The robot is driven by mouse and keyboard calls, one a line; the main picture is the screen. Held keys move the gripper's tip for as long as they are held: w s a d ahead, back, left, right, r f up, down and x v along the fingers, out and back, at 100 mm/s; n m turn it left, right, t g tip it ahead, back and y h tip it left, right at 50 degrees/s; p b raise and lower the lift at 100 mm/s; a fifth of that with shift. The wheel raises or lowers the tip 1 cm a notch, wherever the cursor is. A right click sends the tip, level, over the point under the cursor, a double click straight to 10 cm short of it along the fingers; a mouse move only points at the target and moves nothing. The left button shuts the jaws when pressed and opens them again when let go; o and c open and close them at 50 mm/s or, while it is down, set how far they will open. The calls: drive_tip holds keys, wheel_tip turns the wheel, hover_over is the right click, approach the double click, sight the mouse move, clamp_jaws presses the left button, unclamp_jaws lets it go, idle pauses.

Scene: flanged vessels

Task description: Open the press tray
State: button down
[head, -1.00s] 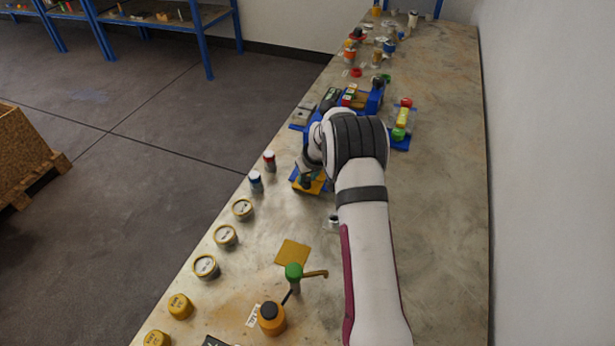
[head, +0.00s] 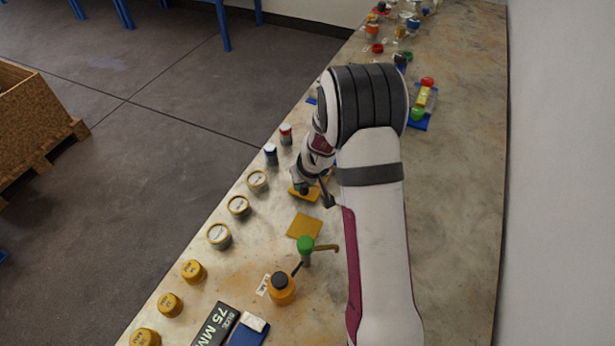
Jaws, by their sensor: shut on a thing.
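A yellow tray piece (head: 300,194) with a small dark, greenish part on top is at the middle of the table. The far yellow-lidded jar stands to its left and a flat yellow square is on its near side. My gripper (head: 302,183) is small in the head view and points down at the tray piece. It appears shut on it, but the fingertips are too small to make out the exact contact. My arm hides the table behind it, including most of the blue equipment, so the rest of the press cannot be seen.
Yellow-lidded jars (head: 219,236) line the left table edge. The flat yellow square (head: 304,226), a green-topped post with a side arm (head: 306,250) and an orange bottle (head: 281,289) stand nearer. A blue stand (head: 421,116) holds coloured parts.

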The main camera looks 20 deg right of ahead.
drive_tip(key=c, duration=0.6)
unclamp_jaws()
drive_tip(key=v, duration=1.5)
drive_tip(key=shift+s+r, duration=0.2)
drive_tip(key=shift+r, duration=0.15)
drive_tip(key=s+a+r+m+g, duration=0.1)
drive_tip(key=s+a+m, duration=0.1)
drive_tip(key=s, duration=0.7)
drive_tip(key=s+a+r+m+g+y, duration=0.1)
drive_tip(key=s+a+g, duration=0.1)
drive_tip(key=s+a, duration=0.3)
drive_tip(key=s+a+r+m+g, duration=0.1)
drive_tip(key=s+a+r+m, duration=0.1)
drive_tip(key=s, duration=1.1)
drive_tip(key=shift+s+a+m+g+y, duration=0.3)
drive_tip(key=shift+a+y, duration=0.1)
drive_tip(key=shift+a, duration=0.45)
